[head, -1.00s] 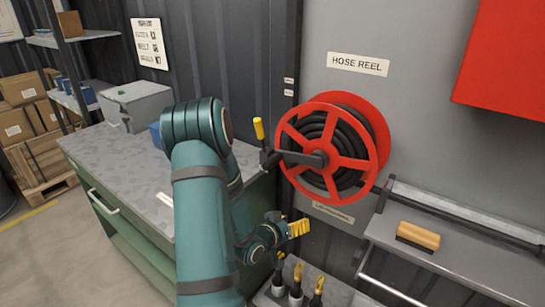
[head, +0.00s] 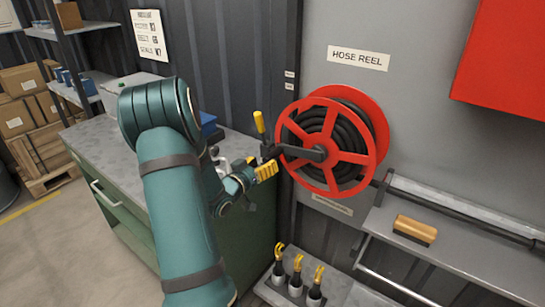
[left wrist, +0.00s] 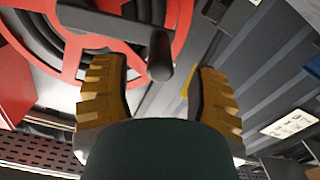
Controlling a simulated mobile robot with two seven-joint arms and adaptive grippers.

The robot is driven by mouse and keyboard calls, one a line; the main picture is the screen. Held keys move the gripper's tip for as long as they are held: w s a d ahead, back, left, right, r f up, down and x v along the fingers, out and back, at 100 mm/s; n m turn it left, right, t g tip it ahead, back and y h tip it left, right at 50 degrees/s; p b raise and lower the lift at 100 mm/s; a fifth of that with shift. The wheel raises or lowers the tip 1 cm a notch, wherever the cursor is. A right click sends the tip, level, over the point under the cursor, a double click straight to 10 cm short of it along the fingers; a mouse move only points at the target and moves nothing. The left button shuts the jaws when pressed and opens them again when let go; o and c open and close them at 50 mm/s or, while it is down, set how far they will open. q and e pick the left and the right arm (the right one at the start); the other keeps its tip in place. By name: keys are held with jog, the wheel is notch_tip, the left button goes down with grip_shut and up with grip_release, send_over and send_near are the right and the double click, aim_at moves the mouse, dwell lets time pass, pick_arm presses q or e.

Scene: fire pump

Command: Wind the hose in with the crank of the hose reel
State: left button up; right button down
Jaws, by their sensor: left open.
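The red hose reel (head: 368,152) with black hose wound on it is mounted on the grey wall panel. My left gripper (head: 266,170), with yellow fingers, is just below that outer end. In the left wrist view the left gripper (left wrist: 157,85) is open, and the dark crank arm (left wrist: 115,25) shows beyond and partly between the fingers. No grip on the handle shows; any contact cannot be told. The right gripper is not in view.
A green workbench (head: 240,215) stands left of the reel, behind my left arm. A metal shelf (head: 460,250) with a wood-backed brush (head: 415,229) is at the right. Several yellow-topped tools (head: 297,275) stand low below the reel. A red box (head: 505,60) hangs upper right.

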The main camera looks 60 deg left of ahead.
aim_at(272, 156)
pick_arm(q)
jog(key=shift+x, duration=2.65)
jog(key=shift+c, duration=0.4)
grip_shut()
